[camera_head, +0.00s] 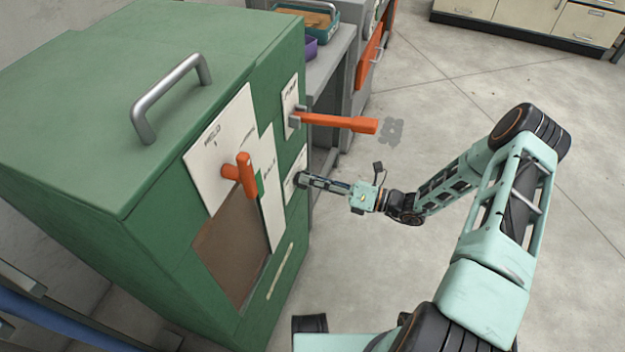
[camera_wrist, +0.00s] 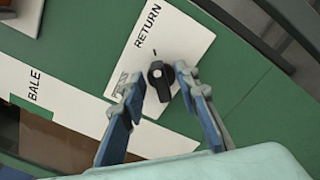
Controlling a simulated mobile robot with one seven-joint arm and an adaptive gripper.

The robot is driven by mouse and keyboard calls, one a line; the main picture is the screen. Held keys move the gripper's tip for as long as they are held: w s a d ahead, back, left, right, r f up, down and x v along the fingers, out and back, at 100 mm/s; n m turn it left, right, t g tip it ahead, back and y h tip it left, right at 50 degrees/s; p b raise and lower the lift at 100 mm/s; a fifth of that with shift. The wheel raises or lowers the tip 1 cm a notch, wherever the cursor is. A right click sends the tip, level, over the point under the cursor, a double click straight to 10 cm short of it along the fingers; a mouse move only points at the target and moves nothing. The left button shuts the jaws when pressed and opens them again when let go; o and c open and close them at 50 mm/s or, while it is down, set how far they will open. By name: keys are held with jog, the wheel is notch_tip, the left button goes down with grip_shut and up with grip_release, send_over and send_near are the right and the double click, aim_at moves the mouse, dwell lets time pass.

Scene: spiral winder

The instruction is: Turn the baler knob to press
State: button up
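The black knob (camera_wrist: 160,82) sits on a white label plate (camera_wrist: 187,42) on the green machine's side. My gripper (camera_wrist: 157,78) is open, one finger on each side of the knob, with visible gaps. In the head view my gripper (camera_head: 309,181) reaches the plate (camera_head: 294,174) from the right; the knob is hard to make out there.
The green machine (camera_head: 70,110) has a metal handle (camera_head: 170,95) on top. An orange lever (camera_head: 340,123) sticks out just above my gripper. The floor (camera_head: 420,120) to the right is open.

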jog(key=shift+c, duration=0.4)
grip_shut()
jog(key=shift+n, duration=0.3)
jog(key=n, duration=1.7)
jog(key=shift+s+a, duration=0.1)
jog(key=shift+s, duration=0.3)
jog(key=shift+n, duration=0.3)
